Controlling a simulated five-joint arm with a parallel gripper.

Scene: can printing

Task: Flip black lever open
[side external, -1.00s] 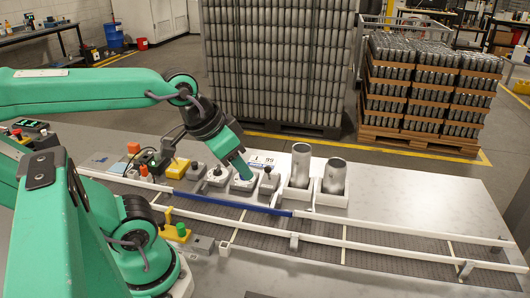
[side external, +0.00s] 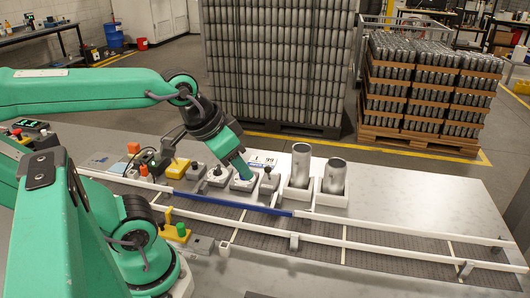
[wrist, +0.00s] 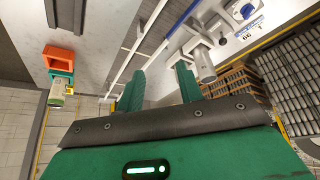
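A row of small grey lever boxes stands on the table behind the rail. The box at its right end carries a dark, upright lever (side external: 268,173). A box to the left has a dark knob (side external: 198,166). I cannot tell for sure which is the black lever. My gripper (side external: 246,174) points down at the box between them, and its green fingertips hide that box's lever. In the wrist view my two green fingers (wrist: 160,88) are apart, with nothing visible held between them. A pale fixture with a grey cylinder (wrist: 205,68) shows just right of the right finger.
Two metal cylinders (side external: 301,166) stand in white holders right of the boxes. A yellow-based box (side external: 177,168) stands left. The conveyor (side external: 320,232) with white rails and a blue rail section (side external: 232,203) runs in front. Bare table (side external: 420,205) lies to the right.

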